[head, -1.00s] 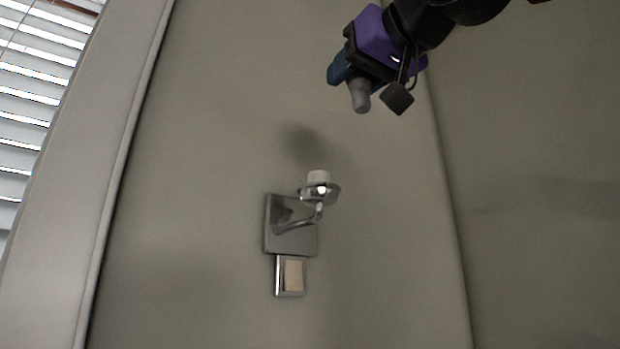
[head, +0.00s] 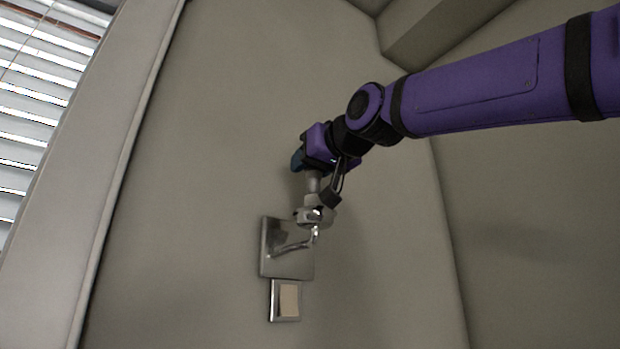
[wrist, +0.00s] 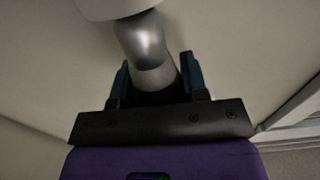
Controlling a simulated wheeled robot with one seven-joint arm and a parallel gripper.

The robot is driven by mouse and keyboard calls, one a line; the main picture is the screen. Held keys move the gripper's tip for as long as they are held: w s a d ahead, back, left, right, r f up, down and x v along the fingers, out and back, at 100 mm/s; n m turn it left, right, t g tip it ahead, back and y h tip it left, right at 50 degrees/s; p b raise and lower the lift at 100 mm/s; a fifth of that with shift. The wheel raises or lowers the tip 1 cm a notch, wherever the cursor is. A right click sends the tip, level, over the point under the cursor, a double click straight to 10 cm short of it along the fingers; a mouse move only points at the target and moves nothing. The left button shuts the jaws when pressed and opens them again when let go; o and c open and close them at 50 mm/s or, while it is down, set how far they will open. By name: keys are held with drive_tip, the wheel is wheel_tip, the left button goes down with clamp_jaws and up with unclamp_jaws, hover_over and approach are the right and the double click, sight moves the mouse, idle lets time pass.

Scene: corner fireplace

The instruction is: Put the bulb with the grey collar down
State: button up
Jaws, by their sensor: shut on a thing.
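My gripper (head: 309,168) is shut on the bulb with the grey collar (head: 313,183), which points down from the jaws. The bulb is right above the socket of a chrome wall lamp (head: 290,246). In the wrist view the bulb's pale part lies between my two blue fingertips (wrist: 158,78), and its shiny grey collar (wrist: 143,40) reaches up to a white socket (wrist: 115,6) at the top edge. The collar end appears to meet the socket; I cannot tell how far it is inside, as the socket hides it.
A switch plate (head: 288,300) sits on the wall just below the lamp. A window with blinds (head: 40,100) is at the left. My purple arm comes in from the right.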

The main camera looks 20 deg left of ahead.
drive_tip(key=shift+f, duration=1.45)
drive_tip(key=o, duration=0.8)
drive_tip(key=shift+d, duration=0.1)
drive_tip(key=v, duration=1.2)
